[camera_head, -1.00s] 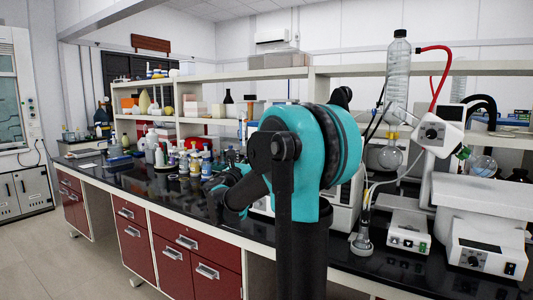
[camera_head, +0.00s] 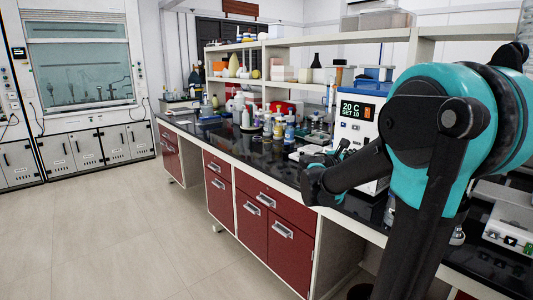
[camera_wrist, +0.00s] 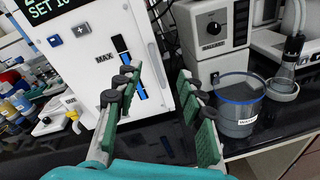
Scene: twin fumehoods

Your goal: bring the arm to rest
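My teal and black arm fills the right of the head view, bent, with its forearm reaching left over the bench edge. My gripper (camera_head: 340,152) is small and partly hidden there by my own arm. In the wrist view my gripper (camera_wrist: 156,85) has its two green-padded fingers spread well apart, with nothing between them. Beyond the fingers are the white front of a device and the dark bench top.
A white device (camera_head: 369,130) with a lit display stands behind my gripper on the black bench (camera_head: 228,137). A labelled beaker (camera_wrist: 238,108) stands right of the fingers. Bottles (camera_head: 278,127) crowd the bench. A fumehood (camera_head: 85,75) stands far left. The floor (camera_head: 130,230) is clear.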

